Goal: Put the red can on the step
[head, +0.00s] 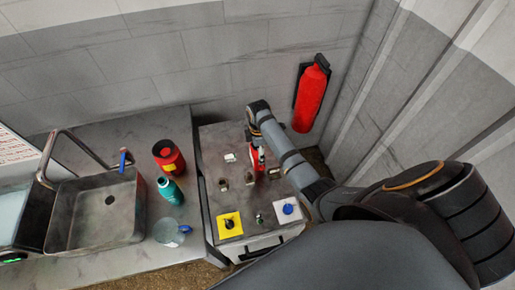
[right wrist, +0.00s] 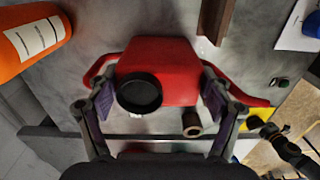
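In the right wrist view a red can (head: 253,160) with a round black cap sits between the two fingers of my right gripper (right wrist: 161,95). It also shows there in its upper middle (right wrist: 165,62). The purple pads lie close against both sides, so the gripper looks shut on it. Red curved bars show outside the fingers. In the head view the can is partly hidden by the arm, over the grey cabinet top (head: 213,150); I cannot tell whether it touches the top. I cannot identify the step. My left gripper is not in view.
A red canister with a yellow label (head: 170,168), a teal bottle (head: 170,192) and a clear jug (head: 167,233) stand on the left counter by the sink (head: 95,215). Brass cylinders (head: 223,185), yellow and white switch plates occupy the cabinet. A fire extinguisher (head: 309,98) hangs on the wall.

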